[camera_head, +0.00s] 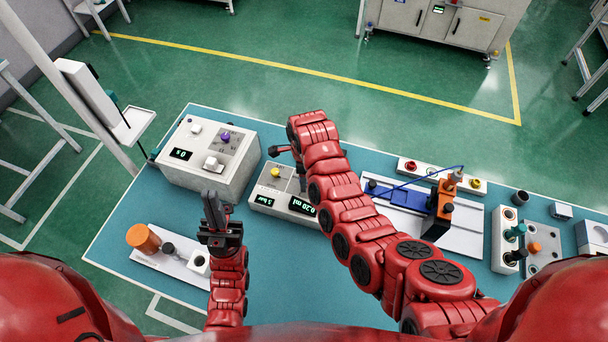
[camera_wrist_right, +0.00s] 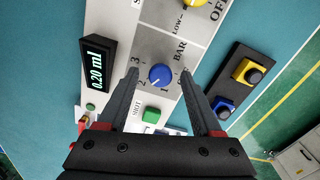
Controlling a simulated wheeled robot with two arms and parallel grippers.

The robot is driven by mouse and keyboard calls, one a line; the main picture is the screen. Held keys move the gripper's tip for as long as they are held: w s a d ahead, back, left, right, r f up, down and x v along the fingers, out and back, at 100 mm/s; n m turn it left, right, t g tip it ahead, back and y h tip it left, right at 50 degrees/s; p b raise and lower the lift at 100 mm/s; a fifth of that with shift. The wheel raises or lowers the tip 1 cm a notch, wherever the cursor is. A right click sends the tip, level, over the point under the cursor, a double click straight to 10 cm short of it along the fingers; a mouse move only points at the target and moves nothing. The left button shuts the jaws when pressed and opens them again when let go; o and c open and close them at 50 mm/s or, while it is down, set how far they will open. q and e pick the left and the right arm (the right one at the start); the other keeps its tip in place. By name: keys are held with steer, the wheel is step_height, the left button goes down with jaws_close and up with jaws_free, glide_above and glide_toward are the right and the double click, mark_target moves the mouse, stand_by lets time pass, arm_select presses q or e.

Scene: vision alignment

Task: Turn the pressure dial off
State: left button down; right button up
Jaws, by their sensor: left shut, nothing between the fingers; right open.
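In the right wrist view a blue knob (camera_wrist_right: 160,75) sits on the grey panel of a light box, by the letters BAR and the numbers 1, 2 and 3. My right gripper (camera_wrist_right: 160,72) is open, its fingers on either side of this knob with gaps visible. Whether they touch it I cannot tell. A yellow knob (camera_wrist_right: 193,3) by LOW and OFF is partly cut off at the top. In the head view the box (camera_head: 262,190) stands mid-table, its right part hidden by my right arm. My left gripper (camera_head: 211,198) is shut and empty, left of the box.
The box has a 0.20 ml display (camera_wrist_right: 97,69) and a green button (camera_wrist_right: 151,114) by SHOT. A larger box (camera_head: 185,160) stands left of it. A white plate with an orange cylinder (camera_head: 143,238) lies front left. A blue and orange fixture (camera_head: 440,200) stands right.

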steer(key=shift+c, duration=0.2)
jaws_close()
steer(key=shift+f, duration=0.1)
